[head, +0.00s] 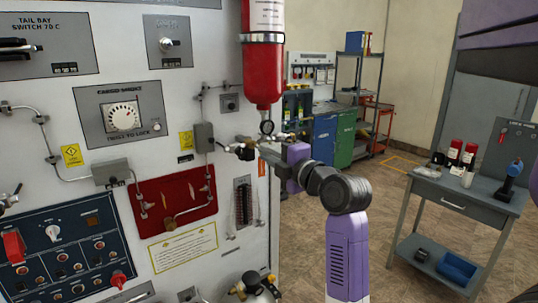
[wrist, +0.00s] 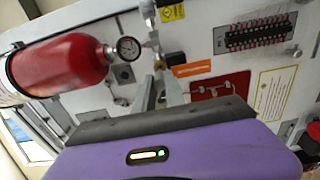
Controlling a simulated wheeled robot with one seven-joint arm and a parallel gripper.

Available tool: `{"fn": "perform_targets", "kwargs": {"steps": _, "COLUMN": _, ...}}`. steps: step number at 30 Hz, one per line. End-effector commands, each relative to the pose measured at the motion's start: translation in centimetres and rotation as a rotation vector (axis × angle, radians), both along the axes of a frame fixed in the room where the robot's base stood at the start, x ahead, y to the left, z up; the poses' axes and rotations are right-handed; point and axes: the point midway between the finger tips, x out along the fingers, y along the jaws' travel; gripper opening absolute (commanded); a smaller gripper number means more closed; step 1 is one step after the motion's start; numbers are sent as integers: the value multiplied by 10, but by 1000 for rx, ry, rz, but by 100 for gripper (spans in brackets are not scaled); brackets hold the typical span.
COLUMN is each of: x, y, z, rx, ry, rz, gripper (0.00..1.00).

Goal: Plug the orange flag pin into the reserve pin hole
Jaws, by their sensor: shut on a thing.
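My gripper (head: 246,146) is at the right edge of the panel, just below the red bottle (head: 263,72). In the wrist view my gripper (wrist: 160,76) has its fingers reaching toward the panel, close together. An orange flag (wrist: 192,69) shows right beside the fingertips, and my gripper is shut on its pin. The pin itself is hidden between the fingers. A small orange patch (head: 262,168) shows just under the gripper in the head view. I cannot make out the reserve pin hole in either view.
A round gauge (wrist: 127,48) sits at the bottle's neck, close to the fingers. Thin pipes and a grey valve block (head: 203,137) stand out from the panel nearby. A grey workbench (head: 452,197) stands at the right, with open floor between.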

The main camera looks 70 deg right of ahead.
Motion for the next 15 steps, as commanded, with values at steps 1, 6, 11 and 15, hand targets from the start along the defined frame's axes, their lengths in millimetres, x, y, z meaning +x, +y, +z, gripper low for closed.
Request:
{"fn": "perform_targets", "kwargs": {"steps": 1, "x": 0, "y": 0, "z": 0, "rx": -1, "ry": -1, "rz": 0, "gripper": 0}}
{"fn": "perform_targets", "kwargs": {"steps": 6, "x": 0, "y": 0, "z": 0, "rx": -1, "ry": -1, "rz": 0, "gripper": 0}}
{"fn": "perform_targets", "kwargs": {"steps": 11, "x": 1, "y": 0, "z": 0, "rx": 0, "ry": 0, "rz": 0, "gripper": 0}}
{"fn": "perform_targets", "kwargs": {"steps": 15, "x": 3, "y": -2, "z": 0, "rx": 0, "ry": 0, "rz": 0, "gripper": 0}}
